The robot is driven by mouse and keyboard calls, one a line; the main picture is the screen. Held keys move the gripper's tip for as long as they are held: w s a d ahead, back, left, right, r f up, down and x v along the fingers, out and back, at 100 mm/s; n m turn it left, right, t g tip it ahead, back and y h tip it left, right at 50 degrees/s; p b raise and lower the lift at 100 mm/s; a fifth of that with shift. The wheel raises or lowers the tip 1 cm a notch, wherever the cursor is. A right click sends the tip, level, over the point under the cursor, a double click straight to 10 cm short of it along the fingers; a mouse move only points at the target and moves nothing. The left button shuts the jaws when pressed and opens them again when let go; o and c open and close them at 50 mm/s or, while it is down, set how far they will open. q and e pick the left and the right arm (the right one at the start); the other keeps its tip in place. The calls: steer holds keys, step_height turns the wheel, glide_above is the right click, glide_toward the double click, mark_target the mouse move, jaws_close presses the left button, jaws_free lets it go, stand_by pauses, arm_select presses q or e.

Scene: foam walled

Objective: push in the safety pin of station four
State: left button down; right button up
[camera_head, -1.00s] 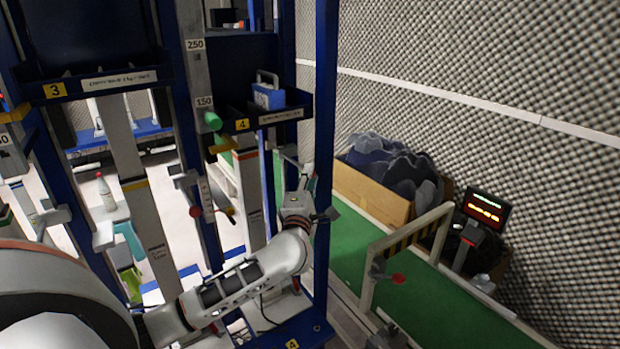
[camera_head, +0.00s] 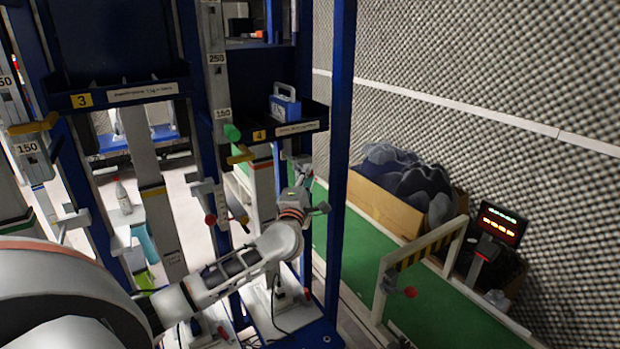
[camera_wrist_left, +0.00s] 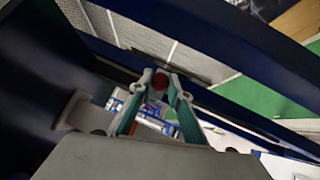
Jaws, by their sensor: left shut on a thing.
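Station four carries a yellow "4" label (camera_head: 259,135) on the front of its dark tray (camera_head: 292,128). My left gripper (camera_head: 303,168) is just below this tray, beside the blue post (camera_head: 341,150). Its fingertips are small and partly hidden in the head view. In the left wrist view, the teal fingers (camera_wrist_left: 158,92) converge on a small red thing (camera_wrist_left: 160,81), perhaps the safety pin's head. The gripper is shut on it. I cannot tell how far the pin is in. My right gripper is not in view.
A green knob (camera_head: 232,132) and a yellow lever (camera_head: 241,154) stick out left of the tray. A red ball knob (camera_head: 211,220) is lower down. A blue box (camera_head: 285,107) stands in the tray. A green conveyor (camera_head: 440,297) with a striped gate (camera_head: 424,249) lies right.

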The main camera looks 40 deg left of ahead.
arm_select(q)
steer(key=c, duration=2.1)
jaws_free()
steer(key=shift+a+r, duration=0.1)
steer(key=shift+a, duration=0.05)
steer(key=shift+o, duration=1.1)
steer(key=shift+w, duration=0.1)
steer(key=v, duration=1.2)
